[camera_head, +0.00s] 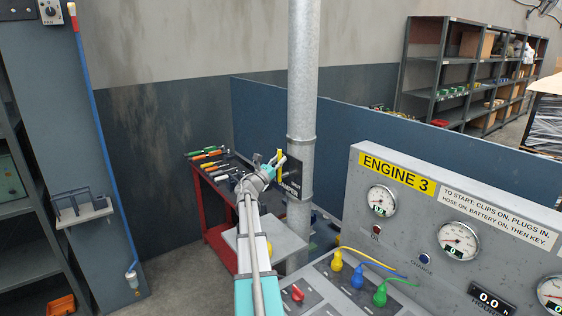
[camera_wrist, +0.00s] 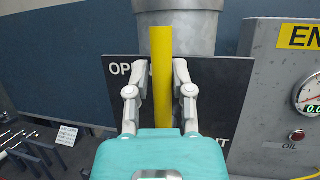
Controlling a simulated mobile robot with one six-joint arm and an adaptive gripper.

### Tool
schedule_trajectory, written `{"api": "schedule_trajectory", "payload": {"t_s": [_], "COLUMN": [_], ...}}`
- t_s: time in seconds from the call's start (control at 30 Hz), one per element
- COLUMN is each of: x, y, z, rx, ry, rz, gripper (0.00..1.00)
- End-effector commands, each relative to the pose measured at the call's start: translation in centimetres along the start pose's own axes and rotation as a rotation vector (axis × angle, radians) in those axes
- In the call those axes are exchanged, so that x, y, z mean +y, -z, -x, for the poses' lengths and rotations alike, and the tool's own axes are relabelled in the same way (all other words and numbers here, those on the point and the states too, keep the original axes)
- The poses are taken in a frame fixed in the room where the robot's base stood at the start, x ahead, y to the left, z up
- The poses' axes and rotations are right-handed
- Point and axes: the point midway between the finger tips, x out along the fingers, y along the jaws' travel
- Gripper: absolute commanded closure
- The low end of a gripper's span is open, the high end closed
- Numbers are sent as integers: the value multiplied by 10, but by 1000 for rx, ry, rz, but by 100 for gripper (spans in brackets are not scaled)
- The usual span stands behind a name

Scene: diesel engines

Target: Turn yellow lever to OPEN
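The yellow lever (camera_wrist: 162,75) stands upright in front of a black plate (camera_wrist: 122,95) with white lettering. The letters "OP" show at the plate's upper left, and the end of another word shows at its lower right; my gripper and the lever hide the rest. My gripper (camera_wrist: 164,72) has one finger on each side of the lever, with the fingers apart and the lever between them. Whether either finger touches it is hard to tell. In the head view my gripper (camera_head: 272,165) is at the plate (camera_head: 293,180), with a bit of the yellow lever (camera_head: 281,160) showing.
A grey vertical pipe (camera_head: 302,90) stands behind the plate. The ENGINE 3 panel (camera_head: 415,205) with gauges is close on the right, with coloured plugs (camera_head: 358,276) below it. A red tool bench (camera_head: 215,235) stands to the left. A blue partition (camera_head: 262,115) runs behind.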

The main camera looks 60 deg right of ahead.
Motion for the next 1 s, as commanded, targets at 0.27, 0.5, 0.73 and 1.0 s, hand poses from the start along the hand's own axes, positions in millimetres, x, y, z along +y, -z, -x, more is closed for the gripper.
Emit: {"api": "schedule_trajectory", "payload": {"t_s": [0.27, 0.5, 0.73, 1.0], "x": [-3, -3, -3, -1], "y": [1, 1, 1, 7], "z": [-3, -4, -4, 6], "rx": [-1, -2, -2, 14], "ry": [6, 7, 7, 15], "rz": [1, 2, 2, -42], "gripper": [42, 42, 42, 42]}}
